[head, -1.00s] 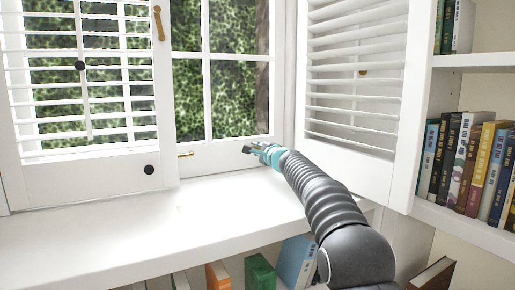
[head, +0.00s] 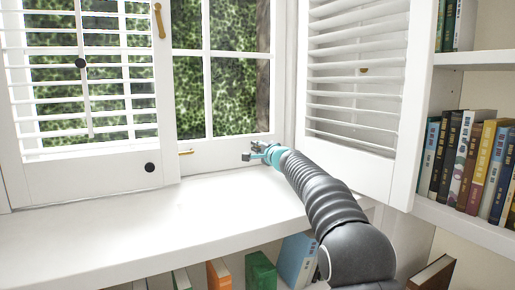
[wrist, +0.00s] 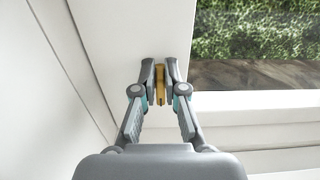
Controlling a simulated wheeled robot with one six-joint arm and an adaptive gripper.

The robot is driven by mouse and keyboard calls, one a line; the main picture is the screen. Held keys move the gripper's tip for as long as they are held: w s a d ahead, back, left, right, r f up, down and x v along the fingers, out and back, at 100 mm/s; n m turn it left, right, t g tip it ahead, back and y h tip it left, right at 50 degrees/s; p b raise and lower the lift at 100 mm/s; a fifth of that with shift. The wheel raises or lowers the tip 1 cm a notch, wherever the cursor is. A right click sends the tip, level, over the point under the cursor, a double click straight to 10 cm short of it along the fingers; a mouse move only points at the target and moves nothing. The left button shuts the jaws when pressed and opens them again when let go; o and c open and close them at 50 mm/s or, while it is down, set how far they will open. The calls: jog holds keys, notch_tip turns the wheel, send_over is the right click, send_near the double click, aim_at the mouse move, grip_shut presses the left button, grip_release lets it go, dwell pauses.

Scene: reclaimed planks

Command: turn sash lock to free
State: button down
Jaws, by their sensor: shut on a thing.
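A brass piece, which I take to be the sash lock (wrist: 160,84), stands between my fingertips in the wrist view, against a white frame member. My gripper (wrist: 160,75) is shut on it, with a finger on either side, and only a narrow brass strip shows. In the head view my gripper (head: 251,151) is at the bottom rail of the window, near its right corner. The brass piece is hidden there by the fingers.
A small brass handle (head: 186,153) is on the rail to the left. A longer brass fitting (head: 159,20) is higher up. A louvred shutter (head: 355,90) stands close right of my arm. The white sill (head: 140,215) is clear. Books (head: 465,165) fill the right shelf.

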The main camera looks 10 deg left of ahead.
jog(key=c, duration=1.2)
grip_release()
jog(key=shift+c, duration=0.2)
jog(key=v, duration=1.1)
jog(key=shift+s+d, duration=0.25)
jog(key=shift+s, duration=0.1)
